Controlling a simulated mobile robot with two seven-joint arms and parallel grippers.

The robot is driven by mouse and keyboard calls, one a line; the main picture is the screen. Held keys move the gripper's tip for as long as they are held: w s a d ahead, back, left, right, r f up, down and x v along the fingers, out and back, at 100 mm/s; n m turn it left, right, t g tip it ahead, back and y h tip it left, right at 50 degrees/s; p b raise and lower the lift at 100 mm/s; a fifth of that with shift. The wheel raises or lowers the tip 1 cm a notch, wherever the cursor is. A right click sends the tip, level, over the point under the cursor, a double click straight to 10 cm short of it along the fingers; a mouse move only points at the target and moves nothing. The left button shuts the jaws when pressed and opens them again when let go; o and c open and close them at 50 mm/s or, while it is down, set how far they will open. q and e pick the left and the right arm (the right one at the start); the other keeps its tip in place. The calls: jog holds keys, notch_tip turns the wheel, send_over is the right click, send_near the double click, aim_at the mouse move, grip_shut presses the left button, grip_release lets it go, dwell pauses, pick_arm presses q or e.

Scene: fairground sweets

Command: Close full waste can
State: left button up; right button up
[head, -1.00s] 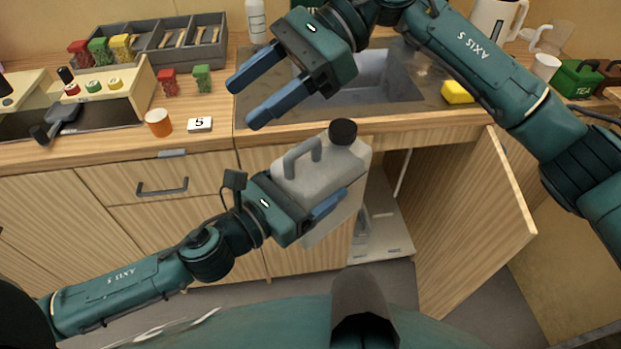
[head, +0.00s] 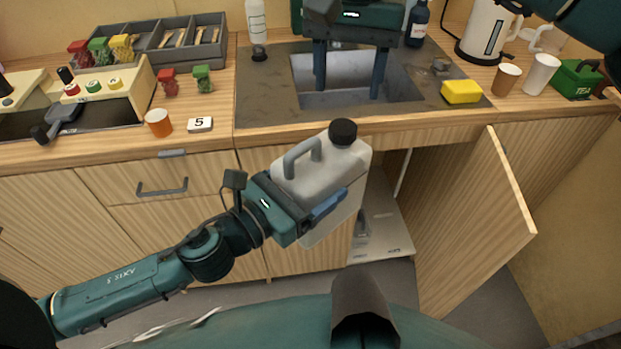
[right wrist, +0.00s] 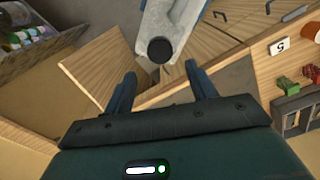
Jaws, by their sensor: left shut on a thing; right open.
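The waste can is a pale grey canister (head: 330,185) with a side handle and a black round cap (head: 343,132) on top. My left gripper (head: 318,208) is shut on its body and holds it, slightly tilted, in front of the sink cabinet. My right gripper (head: 348,92) is open and empty above the sink, behind and above the can. In the right wrist view the black cap (right wrist: 160,49) shows beyond and between the open fingertips (right wrist: 160,72), apart from them. How firmly the cap sits cannot be told.
The cabinet door (head: 475,215) stands open at the right, with a pale tray (head: 383,247) below. The counter holds a small dark knob-like object (head: 259,52), a yellow sponge (head: 461,92), a kettle (head: 487,35), cups and a number 5 card (head: 200,124). The sink (head: 345,98) is empty.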

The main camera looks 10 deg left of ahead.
aim_at(344, 127)
notch_tip(344, 127, down, 8)
jog(key=shift+r, duration=0.15)
dwell(0.4)
